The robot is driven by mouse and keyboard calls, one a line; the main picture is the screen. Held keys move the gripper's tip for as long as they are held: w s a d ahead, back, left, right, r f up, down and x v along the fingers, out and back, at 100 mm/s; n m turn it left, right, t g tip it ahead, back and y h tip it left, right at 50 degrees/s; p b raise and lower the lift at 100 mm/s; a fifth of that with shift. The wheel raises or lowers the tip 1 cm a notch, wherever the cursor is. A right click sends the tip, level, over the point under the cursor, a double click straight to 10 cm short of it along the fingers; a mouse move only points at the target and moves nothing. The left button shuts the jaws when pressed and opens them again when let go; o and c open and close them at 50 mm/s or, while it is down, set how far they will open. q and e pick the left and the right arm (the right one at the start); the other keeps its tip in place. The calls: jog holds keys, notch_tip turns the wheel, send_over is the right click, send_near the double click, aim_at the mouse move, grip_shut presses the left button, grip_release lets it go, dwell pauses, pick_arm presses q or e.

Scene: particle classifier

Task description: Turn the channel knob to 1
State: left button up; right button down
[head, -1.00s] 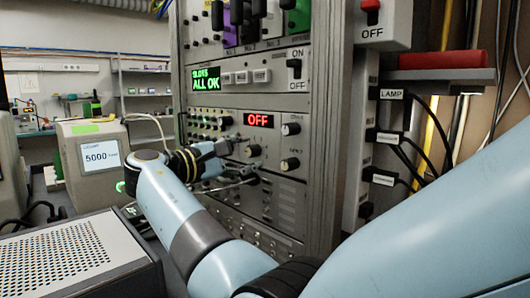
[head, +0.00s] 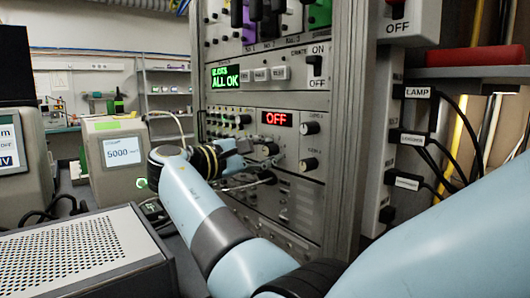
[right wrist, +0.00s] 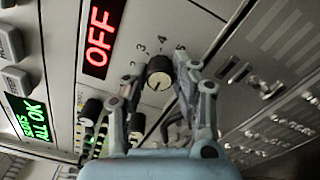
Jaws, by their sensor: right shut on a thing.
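The channel knob (right wrist: 160,72) is round and dark with a pale face, on the grey panel below the red OFF display. The numerals 2, 3, 4 and 5 show around it in the right wrist view. Its pointer direction is not clear. My right gripper (right wrist: 157,75) has one finger on each side of this knob and is shut on it. In the head view the right gripper (head: 250,150) reaches the panel from the left, at the channel knob (head: 270,149). My left gripper is not in view.
The red OFF display (head: 276,118) is above the knob, with two more knobs (head: 310,128) at its right. A green ALL OK display (head: 225,77) is higher up. A cable plug (head: 267,176) sits just below the gripper. A perforated metal box (head: 75,255) stands at front left.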

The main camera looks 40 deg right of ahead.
jog(key=m+b, duration=0.3)
jog(key=shift+f, duration=0.35)
jog(key=shift+r+m+b, duration=0.2)
jog(key=shift+m+b, duration=0.2)
jog(key=shift+m, duration=0.4)
jog(key=shift+r, duration=0.1)
jog(key=c, duration=1.1)
grip_release()
jog(key=shift+o, duration=0.2)
